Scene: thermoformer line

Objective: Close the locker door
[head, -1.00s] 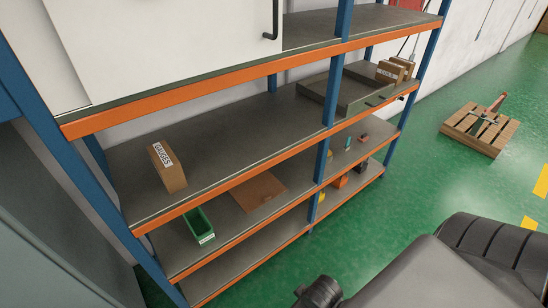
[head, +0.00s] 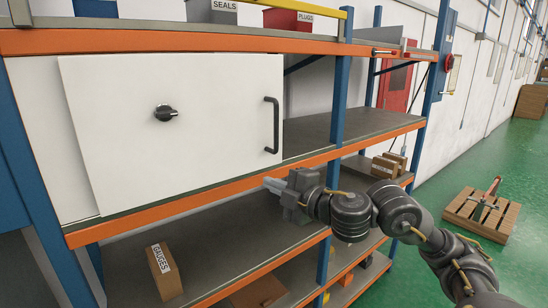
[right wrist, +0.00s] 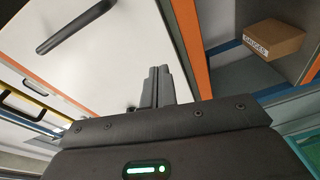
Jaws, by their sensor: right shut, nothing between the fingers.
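The white locker (head: 45,140) stands on the shelf at the left in the head view. Its white door panel (head: 190,135) carries a round black knob (head: 166,113) and a black bar handle (head: 271,125) near its right edge. A strip of white locker body shows left of the panel; I cannot tell how far the door stands open. My right gripper (head: 274,184) is shut and empty, just below the handle, by the orange shelf edge. In the right wrist view the shut fingers (right wrist: 157,84) lie before the white door, apart from the handle (right wrist: 75,27). My left gripper is out of view.
The orange shelf beam (head: 200,197) runs under the locker. A cardboard gauges box (head: 164,270) sits on the shelf below. Seals (head: 225,12) and plugs (head: 287,21) bins stand above. A pallet (head: 480,214) lies on the open green floor at right.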

